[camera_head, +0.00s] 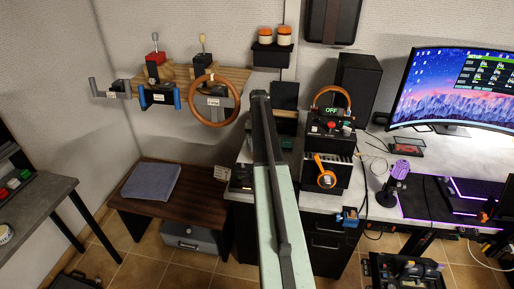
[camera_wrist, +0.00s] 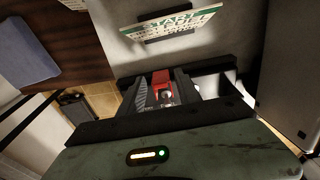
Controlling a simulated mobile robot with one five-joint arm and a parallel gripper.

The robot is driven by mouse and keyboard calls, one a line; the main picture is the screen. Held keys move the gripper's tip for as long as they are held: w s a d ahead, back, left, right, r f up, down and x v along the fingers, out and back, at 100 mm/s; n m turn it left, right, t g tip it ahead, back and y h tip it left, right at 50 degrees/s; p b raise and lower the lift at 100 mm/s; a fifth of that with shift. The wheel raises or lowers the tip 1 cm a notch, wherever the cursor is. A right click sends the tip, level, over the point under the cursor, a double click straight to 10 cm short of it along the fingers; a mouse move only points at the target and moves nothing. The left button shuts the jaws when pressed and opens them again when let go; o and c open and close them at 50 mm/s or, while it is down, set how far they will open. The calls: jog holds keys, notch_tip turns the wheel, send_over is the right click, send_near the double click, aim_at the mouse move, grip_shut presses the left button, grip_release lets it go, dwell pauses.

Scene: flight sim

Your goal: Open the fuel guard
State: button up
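In the wrist view a small red guard (camera_wrist: 161,79) with a pale metal switch tip below it sits between dark side pieces; I take it as the fuel guard. My gripper (camera_wrist: 163,98) is right at the guard, with dark pieces close on both sides of the red part. Whether they touch or grip it cannot be seen.
A brown bench (camera_head: 180,208) with a folded blue-grey cloth (camera_head: 151,182) stands left of my arm. A black throttle box (camera_head: 331,140) is on the white desk to the right. A steering wheel (camera_head: 212,101) hangs on the wall shelf.

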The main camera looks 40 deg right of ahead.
jog(key=shift+r, duration=0.2)
notch_tip(320, 180, up, 8)
jog(key=p, duration=0.8)
jog(key=shift+w+d+f, duration=0.25)
jog(key=shift+w+d, duration=0.05)
jog(key=shift+d, duration=0.05)
jog(key=shift+f, duration=0.1)
